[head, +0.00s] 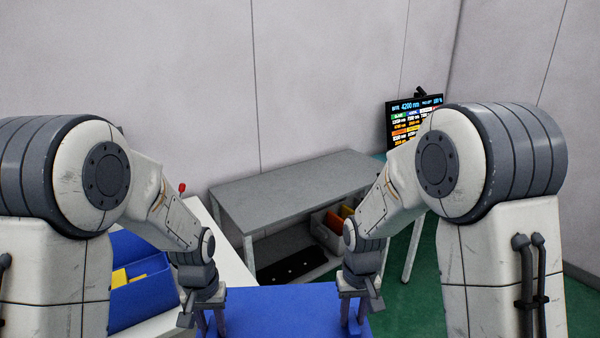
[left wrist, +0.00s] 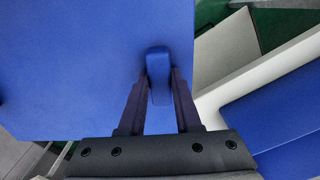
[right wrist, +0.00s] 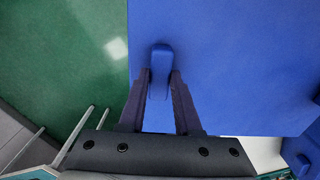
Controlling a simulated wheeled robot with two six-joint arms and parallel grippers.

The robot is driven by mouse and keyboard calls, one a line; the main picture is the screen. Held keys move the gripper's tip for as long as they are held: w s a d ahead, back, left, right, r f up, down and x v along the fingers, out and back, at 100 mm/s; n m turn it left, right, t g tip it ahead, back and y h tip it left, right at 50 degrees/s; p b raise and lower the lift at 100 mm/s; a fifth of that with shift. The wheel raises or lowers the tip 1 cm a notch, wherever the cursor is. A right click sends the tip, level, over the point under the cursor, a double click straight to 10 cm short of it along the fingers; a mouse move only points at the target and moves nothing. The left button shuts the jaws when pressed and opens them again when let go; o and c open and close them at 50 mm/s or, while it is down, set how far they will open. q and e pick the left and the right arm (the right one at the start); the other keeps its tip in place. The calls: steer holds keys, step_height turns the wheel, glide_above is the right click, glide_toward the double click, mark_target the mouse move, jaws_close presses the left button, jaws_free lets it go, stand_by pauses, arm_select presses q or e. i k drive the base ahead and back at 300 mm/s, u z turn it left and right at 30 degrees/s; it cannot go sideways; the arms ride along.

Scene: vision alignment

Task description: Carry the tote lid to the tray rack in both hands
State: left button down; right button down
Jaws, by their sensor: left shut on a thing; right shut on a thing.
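The tote lid (head: 285,308) is a flat blue panel held in front of me, low in the middle of the head view. My left gripper (head: 212,322) is shut on a raised blue handle at the lid's left side; the left wrist view shows the handle (left wrist: 158,75) between its fingers (left wrist: 158,95). My right gripper (head: 352,312) is shut on the matching handle at the right side, and the right wrist view shows that handle (right wrist: 160,70) between its fingers (right wrist: 160,90). The lid's near part is cut off by the head frame. I cannot make out a tray rack for certain.
A grey table (head: 290,185) with a lower shelf stands ahead against the wall. A grey bin (head: 328,232) with coloured items sits under it. A white surface with a blue bin (head: 140,290) is at left. A screen (head: 405,125) stands behind at right. Green floor (head: 395,290) shows at right.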

mark_target(317, 181)
steer(key=z, duration=0.65)
steer(key=i, duration=0.7)
steer(key=z, duration=0.75)
steer(key=i, duration=2.15)
steer(key=u, duration=0.85)
steer(key=i, duration=0.65)
steer(key=u, duration=1.2)
steer(key=i, duration=0.45)
steer(key=u, duration=0.35)
